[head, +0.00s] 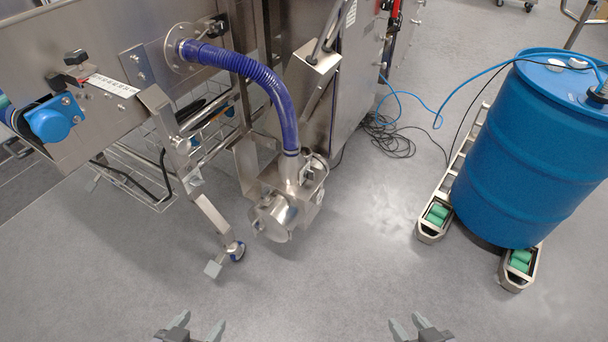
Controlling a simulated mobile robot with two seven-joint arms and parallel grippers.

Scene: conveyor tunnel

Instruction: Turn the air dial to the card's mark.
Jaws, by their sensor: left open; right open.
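I cannot make out a dial or a card with certainty in the head view. A small black knob (75,57) sits on the steel conveyor side at the upper left. A white strip with dark print (112,86) is next to it; its marks are too small to read. My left gripper (199,324) is open and empty at the bottom edge, left of centre. My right gripper (408,323) is open and empty at the bottom edge, right of centre. Both are well apart from the machine.
A blue hose (262,75) runs from the conveyor side down to a steel blower-like unit (278,205). A blue drum (530,150) stands on a low wheeled frame (432,222) at right. Cables (385,140) lie behind. The grey floor in front is clear.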

